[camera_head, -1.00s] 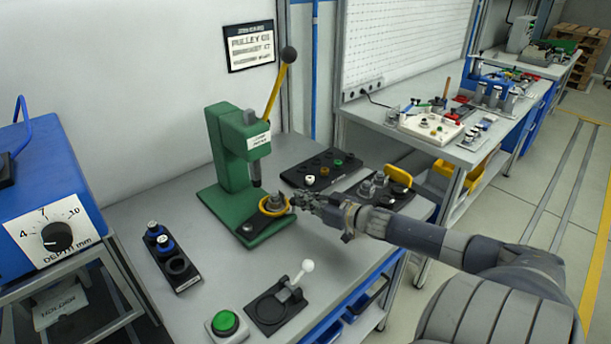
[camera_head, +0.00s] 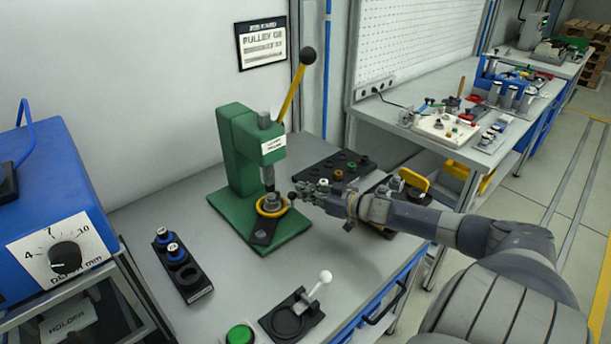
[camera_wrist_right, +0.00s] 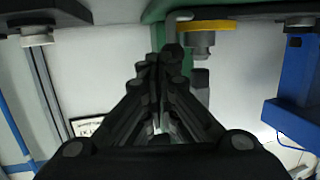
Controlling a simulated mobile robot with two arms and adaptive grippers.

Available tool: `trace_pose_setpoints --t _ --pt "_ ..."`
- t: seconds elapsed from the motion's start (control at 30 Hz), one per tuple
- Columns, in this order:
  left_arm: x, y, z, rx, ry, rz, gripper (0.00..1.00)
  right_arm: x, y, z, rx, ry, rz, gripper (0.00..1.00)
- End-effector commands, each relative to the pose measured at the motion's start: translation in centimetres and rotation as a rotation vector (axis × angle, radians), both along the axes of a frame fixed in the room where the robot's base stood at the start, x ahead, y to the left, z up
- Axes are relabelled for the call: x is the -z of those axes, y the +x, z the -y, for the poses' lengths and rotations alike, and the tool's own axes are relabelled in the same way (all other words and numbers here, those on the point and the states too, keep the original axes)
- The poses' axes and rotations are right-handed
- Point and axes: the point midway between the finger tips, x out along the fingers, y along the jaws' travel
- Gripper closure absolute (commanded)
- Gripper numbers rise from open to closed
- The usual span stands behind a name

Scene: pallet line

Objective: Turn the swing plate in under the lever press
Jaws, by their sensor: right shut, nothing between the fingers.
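The green lever press (camera_head: 238,150) stands on the bench with its yellow lever (camera_head: 291,90) raised. The dark swing plate (camera_head: 264,232) lies on the press's green base. A yellow ring (camera_head: 260,211) with a grey part inside sits on its far end, close below the ram (camera_head: 269,180); I cannot tell whether they line up exactly. My right gripper (camera_head: 297,193) is shut and empty, just right of the ring; I cannot tell whether it touches. In the right wrist view the ring (camera_wrist_right: 215,26) shows just beyond the shut fingers (camera_wrist_right: 158,75). My left gripper is not in view.
A black tray (camera_head: 317,168) with small parts lies behind my right gripper. A black holder (camera_head: 186,277) with blue-topped parts, a green button (camera_head: 239,335) and a small white-knobbed lever fixture (camera_head: 292,316) stand in front. A blue depth box (camera_head: 45,165) is at left.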

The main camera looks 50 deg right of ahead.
Motion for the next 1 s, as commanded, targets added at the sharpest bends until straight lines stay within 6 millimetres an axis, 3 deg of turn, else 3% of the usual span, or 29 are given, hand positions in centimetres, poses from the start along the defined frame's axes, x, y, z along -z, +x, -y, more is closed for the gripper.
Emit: trace_pose_setpoints --t 0.8,1.0 --pt "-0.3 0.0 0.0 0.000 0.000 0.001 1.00 -0.2 0.1 -0.3 -0.003 0.002 0.005 1.00" --pt "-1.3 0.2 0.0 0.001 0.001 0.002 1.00 -0.8 0.0 -0.4 -0.005 0.002 0.006 1.00"
